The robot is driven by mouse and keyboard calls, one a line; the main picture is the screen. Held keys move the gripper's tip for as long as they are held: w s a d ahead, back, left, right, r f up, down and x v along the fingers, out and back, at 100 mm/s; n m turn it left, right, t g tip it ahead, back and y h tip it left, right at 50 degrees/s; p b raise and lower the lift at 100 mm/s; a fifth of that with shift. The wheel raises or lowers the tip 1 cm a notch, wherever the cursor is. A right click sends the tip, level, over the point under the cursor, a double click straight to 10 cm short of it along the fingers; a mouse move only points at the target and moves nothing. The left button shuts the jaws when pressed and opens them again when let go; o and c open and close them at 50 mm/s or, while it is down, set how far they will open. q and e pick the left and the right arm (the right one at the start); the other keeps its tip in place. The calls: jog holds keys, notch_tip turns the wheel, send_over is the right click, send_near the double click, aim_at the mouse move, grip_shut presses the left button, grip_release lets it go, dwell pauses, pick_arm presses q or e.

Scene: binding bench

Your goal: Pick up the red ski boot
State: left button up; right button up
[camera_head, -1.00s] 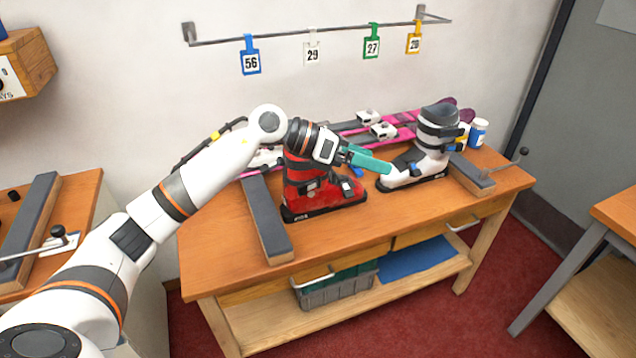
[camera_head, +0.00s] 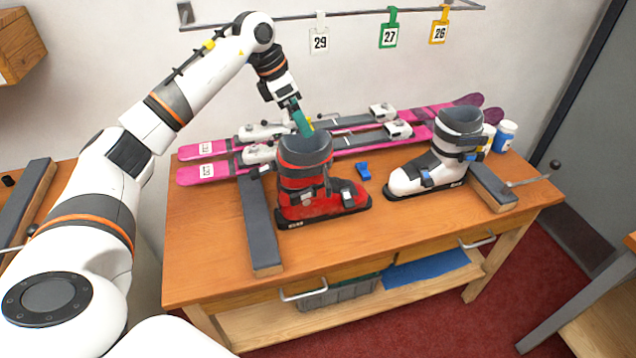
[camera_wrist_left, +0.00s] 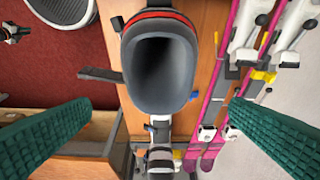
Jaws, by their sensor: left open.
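The red ski boot (camera_head: 312,190) stands upright on the wooden bench, its dark cuff opening upward and its toe pointing right. My left gripper (camera_head: 303,124) is above and at the back edge of the boot's cuff, pointing down. In the left wrist view the boot's open cuff (camera_wrist_left: 160,62) lies ahead between the two green fingers (camera_wrist_left: 165,135), which are wide apart and hold nothing. Whether a finger touches the cuff cannot be told. My right gripper is not in view.
A white ski boot (camera_head: 430,165) stands to the right. Pink skis (camera_head: 210,171) lie behind the boots. A dark padded bar (camera_head: 262,230) is left of the red boot, and a small blue piece (camera_head: 363,171) lies between the boots. The bench front (camera_head: 350,245) is clear.

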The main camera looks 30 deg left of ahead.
pick_arm(q)
jog(key=p+x, duration=0.1)
jog(key=x, duration=0.3)
jog(key=p+x, duration=0.2)
jog(key=x, duration=0.2)
jog(key=shift+w+d, duration=0.25)
jog(key=c, duration=1.5)
jog(key=shift+r, duration=0.2)
jog(key=shift+c, duration=1.2)
jog(key=shift+w, duration=0.15)
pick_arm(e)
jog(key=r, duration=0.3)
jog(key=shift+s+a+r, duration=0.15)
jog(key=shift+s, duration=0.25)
